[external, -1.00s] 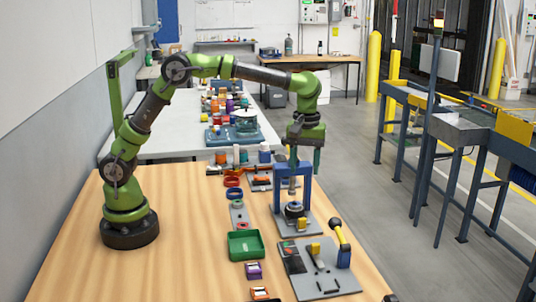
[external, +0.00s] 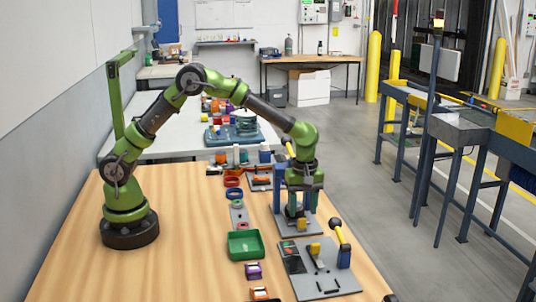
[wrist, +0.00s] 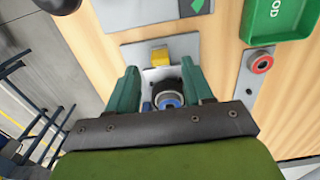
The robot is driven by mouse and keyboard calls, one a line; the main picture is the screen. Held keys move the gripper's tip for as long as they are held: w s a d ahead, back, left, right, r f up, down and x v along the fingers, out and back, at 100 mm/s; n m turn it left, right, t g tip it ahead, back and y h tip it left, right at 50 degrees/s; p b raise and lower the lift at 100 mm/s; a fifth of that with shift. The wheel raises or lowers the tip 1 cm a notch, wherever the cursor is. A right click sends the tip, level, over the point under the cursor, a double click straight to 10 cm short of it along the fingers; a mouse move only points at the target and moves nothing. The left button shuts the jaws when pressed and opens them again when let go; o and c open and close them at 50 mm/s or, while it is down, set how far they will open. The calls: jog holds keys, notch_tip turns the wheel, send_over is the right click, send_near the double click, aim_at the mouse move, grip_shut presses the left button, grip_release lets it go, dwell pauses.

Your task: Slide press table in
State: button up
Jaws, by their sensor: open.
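The blue-framed press (external: 279,178) stands on a grey base plate (external: 303,231) near the right edge of the wooden bench. My gripper (external: 302,214) is low over this plate, open, with its fingers pointing down in front of the press frame. In the wrist view my gripper's green fingers (wrist: 161,76) are spread on either side of a dark round part with a blue-rimmed centre (wrist: 168,99), at the press table. I cannot tell whether a finger touches it. A yellow block (wrist: 160,56) lies just beyond the fingertips.
The wooden bench (external: 190,270) is clear nearer my base.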

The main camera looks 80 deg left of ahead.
aim_at(302, 218)
jog(key=shift+f, duration=2.15)
jog(key=shift+c, duration=0.3)
